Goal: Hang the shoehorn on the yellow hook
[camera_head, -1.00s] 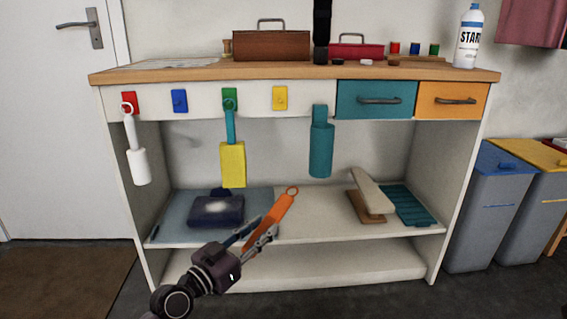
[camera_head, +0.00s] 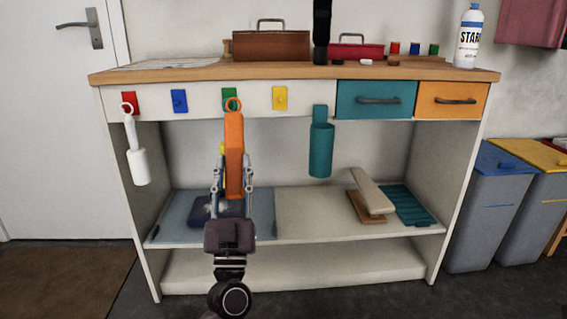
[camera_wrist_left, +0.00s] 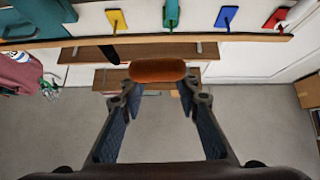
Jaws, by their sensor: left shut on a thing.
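The orange shoehorn (camera_head: 234,150) is upright in my left gripper (camera_head: 233,190), which is shut on its lower part. Its ring is at the top, in line with the green hook (camera_head: 230,93) in the head view; the distance between them cannot be told. The yellow hook (camera_head: 280,98) is on the white front panel, to the right of the ring, and bears nothing. In the left wrist view the shoehorn's orange end (camera_wrist_left: 157,70) shows between the fingers, and the yellow hook (camera_wrist_left: 116,20) is at the top. My right gripper is not in view.
A white tool (camera_head: 138,160) hangs on the red hook (camera_head: 129,101); the blue hook (camera_head: 179,100) is bare. The yellow tool on the green hook is mostly hidden behind the shoehorn. A teal holder (camera_head: 321,150) stands out below the panel, right of the yellow hook.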

